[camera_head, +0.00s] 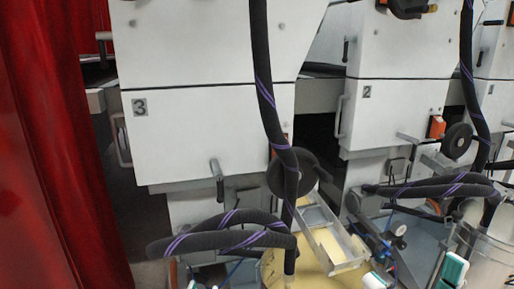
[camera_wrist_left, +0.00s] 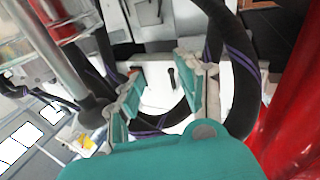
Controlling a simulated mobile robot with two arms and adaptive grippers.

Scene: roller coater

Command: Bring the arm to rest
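My left gripper shows in the left wrist view (camera_wrist_left: 165,88) as a teal body with two teal and pale grey fingers. The fingers stand apart with nothing between them. Black hose with purple stripes (camera_wrist_left: 236,65) curves close around the fingers; I cannot tell whether it touches them. In the head view, two teal and white pieces sit at the lower right edge, probably finger parts of a gripper; I cannot tell for certain which. My right gripper does not show clearly in either view.
White machine panels marked 3 (camera_head: 205,135) and 2 (camera_head: 395,115) stand ahead. A striped hose (camera_head: 262,75) hangs into a yellowish bucket (camera_head: 300,268); another hose (camera_head: 474,80) hangs at right. A clear container (camera_head: 490,262) stands lower right. A red curtain (camera_head: 50,150) covers the left.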

